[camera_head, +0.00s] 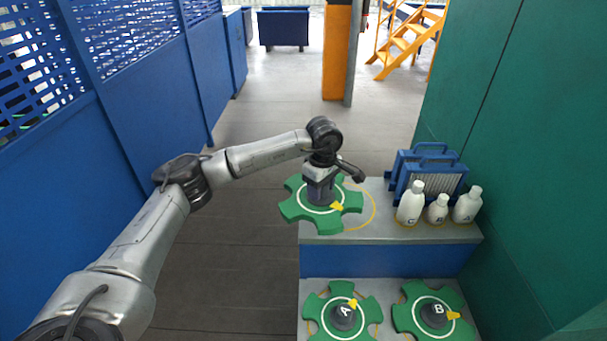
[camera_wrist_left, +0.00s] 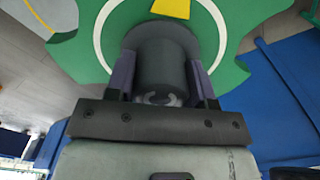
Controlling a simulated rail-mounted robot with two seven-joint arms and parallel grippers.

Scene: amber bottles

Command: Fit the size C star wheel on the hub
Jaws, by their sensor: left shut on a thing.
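A green star wheel (camera_head: 296,209) with a white ring and a yellow mark hangs under my left gripper (camera_head: 321,181) at the left end of the upper shelf. The gripper is shut on the wheel's grey central knob (camera_wrist_left: 160,65), which stands between both fingers in the left wrist view. The wheel juts past the shelf's left edge; whether it touches the shelf I cannot tell. Its letter is not readable. Star wheel A (camera_head: 361,327) and star wheel B (camera_head: 403,318) lie on the lower shelf. The hub is not visible. My right gripper is not in view.
The grey upper shelf (camera_head: 400,230) carries white bottles C (camera_head: 411,204), B (camera_head: 437,210) and A (camera_head: 467,207), with blue-framed panels (camera_head: 432,172) behind. A yellow circle (camera_head: 374,207) marks the shelf. A green wall (camera_head: 530,170) stands right, blue panels (camera_head: 160,85) left. The floor between is clear.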

